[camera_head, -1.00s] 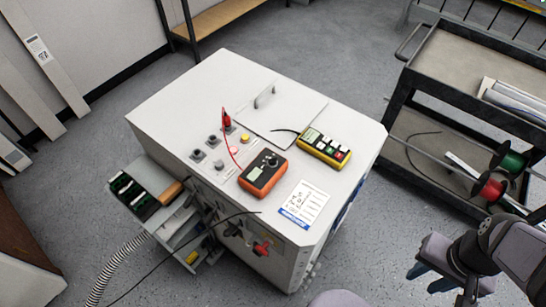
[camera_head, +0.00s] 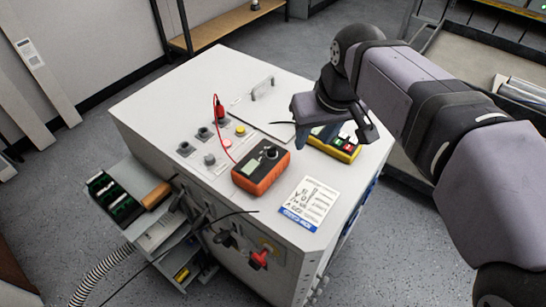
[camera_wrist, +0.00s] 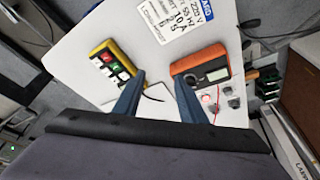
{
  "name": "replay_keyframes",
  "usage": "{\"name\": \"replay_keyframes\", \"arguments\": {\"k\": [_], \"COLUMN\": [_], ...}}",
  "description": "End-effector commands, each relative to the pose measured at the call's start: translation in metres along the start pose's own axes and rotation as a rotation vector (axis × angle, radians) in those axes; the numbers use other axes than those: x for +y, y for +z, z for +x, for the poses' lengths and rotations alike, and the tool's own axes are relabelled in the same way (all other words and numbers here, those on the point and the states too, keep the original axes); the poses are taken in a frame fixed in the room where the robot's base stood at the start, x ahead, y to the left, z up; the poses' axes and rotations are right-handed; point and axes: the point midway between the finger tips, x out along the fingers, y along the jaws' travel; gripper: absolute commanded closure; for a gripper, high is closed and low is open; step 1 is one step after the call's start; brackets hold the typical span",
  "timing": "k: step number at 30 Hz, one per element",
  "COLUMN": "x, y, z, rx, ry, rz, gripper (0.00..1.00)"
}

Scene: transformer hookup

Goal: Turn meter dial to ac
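The orange meter (camera_head: 261,169) lies on the top of the white cabinet, with a grey screen and a round black dial (camera_head: 270,152). A red lead runs from it to a red plug (camera_head: 220,112). In the wrist view the meter (camera_wrist: 203,62) is beyond the right finger, and its dial (camera_wrist: 191,79) shows near that fingertip. The dial's setting is too small to read. My gripper (camera_head: 335,133) is open and empty above the cabinet, to the right of the meter. It hides part of the yellow device in the head view. Its fingers (camera_wrist: 160,90) are apart in the wrist view.
The yellow device (camera_head: 343,150) with coloured buttons also shows in the wrist view (camera_wrist: 110,62), beyond the left finger. A printed label (camera_head: 306,202) lies near the cabinet's front edge. A metal handle (camera_head: 262,88), knobs and sockets stand up from the top.

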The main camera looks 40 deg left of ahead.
Motion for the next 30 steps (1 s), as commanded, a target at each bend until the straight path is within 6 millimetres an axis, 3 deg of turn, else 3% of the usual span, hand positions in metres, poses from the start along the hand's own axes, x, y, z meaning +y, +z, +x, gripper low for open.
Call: {"name": "replay_keyframes", "arguments": {"k": [1,3,9,17,30], "x": [-0.021,-0.042,-0.070,-0.071,-0.073], "y": [-0.008,-0.018,-0.028,-0.029,-0.032], "z": [0.006,0.004,-0.002,0.004,0.056], "rx": [0.017,0.034,0.056,0.055,0.055], "ry": [-0.014,-0.029,-0.050,-0.051,-0.051], "rz": [-0.044,-0.086,-0.141,-0.143,-0.142], "gripper": [0.62,0.62,0.62,0.62,0.62]}}
